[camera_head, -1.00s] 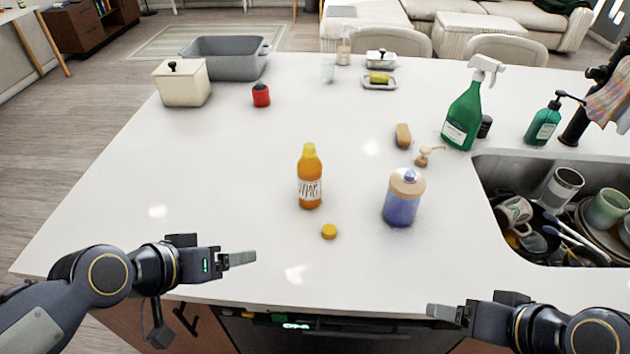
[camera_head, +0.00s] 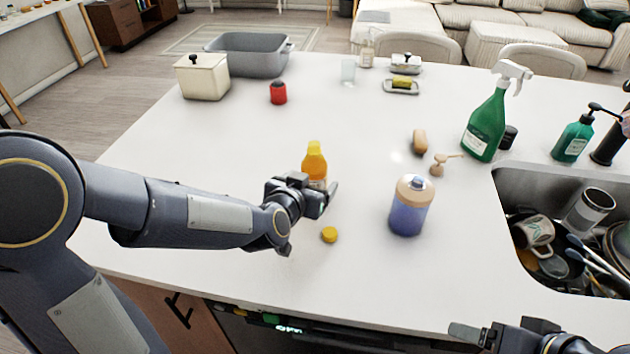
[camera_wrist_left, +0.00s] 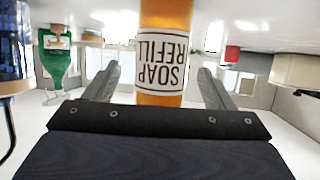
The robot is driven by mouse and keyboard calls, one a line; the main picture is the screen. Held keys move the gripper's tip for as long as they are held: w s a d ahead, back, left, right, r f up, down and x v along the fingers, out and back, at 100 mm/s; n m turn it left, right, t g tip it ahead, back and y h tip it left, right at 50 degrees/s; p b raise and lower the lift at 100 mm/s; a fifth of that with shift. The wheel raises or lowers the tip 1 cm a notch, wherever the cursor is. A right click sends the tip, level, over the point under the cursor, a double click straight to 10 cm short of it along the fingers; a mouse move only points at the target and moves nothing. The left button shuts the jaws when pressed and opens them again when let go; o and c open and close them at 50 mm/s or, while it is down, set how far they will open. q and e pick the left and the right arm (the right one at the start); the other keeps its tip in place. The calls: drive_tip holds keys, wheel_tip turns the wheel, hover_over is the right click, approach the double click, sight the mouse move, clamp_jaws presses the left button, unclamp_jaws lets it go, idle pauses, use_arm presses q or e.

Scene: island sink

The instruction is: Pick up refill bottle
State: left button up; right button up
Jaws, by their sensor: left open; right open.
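The refill bottle (camera_head: 314,160) is orange with a yellow top and stands upright on the white counter. In the left wrist view the bottle (camera_wrist_left: 163,60) appears upside down, with a "SOAP REFILL" label, ahead of and between my open fingers. My left gripper (camera_head: 325,203) is at the bottle's near side, hiding its lower part in the head view. In the left wrist view my left gripper (camera_wrist_left: 157,85) is open; I cannot tell whether a finger touches the bottle. My right gripper (camera_head: 468,335) is partly in view at the front edge, away from the bottle.
A yellow cap (camera_head: 329,235) lies near my left gripper. A blue dispenser jar (camera_head: 410,208) stands to its right, with a loose pump head (camera_head: 440,163) behind. A green spray bottle (camera_head: 485,128) stands by the sink (camera_head: 508,178) full of dishes. The counter's left part is mostly clear.

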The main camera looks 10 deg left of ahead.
sight(314, 179)
use_arm(q)
drive_tip(key=x, duration=0.3)
drive_tip(key=shift+c, duration=0.5)
drive_tip(key=c, duration=1)
drive_tip(key=shift+c, duration=0.2)
drive_tip(key=shift+r, duration=0.2)
